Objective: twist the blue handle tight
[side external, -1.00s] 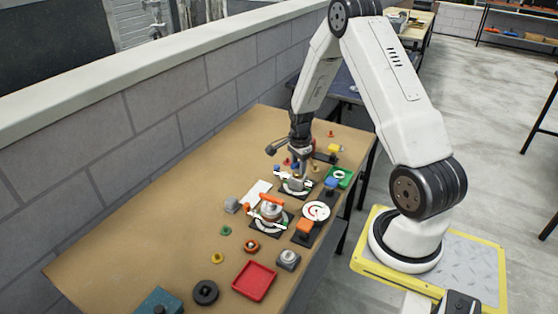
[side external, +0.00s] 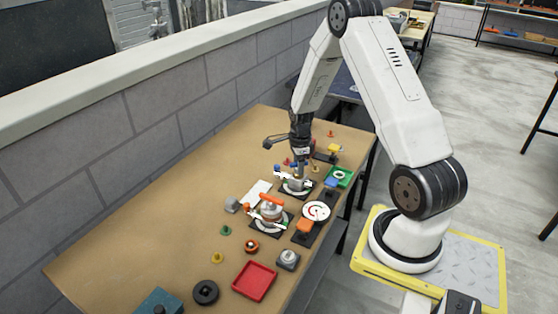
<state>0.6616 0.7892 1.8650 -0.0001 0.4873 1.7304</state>
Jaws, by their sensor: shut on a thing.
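The blue handle (side external: 278,169) shows as a small blue end on top of a round metal fixture (side external: 296,188) that sits on a dark square plate. My gripper (side external: 296,174) points down at this fixture and is shut on the handle. The fingers and the arm end hide most of the handle, so its exact angle is hard to tell.
A similar fixture with an orange handle (side external: 271,200) stands nearer the camera. The table's left part (side external: 140,235) is clear. A wall runs behind.

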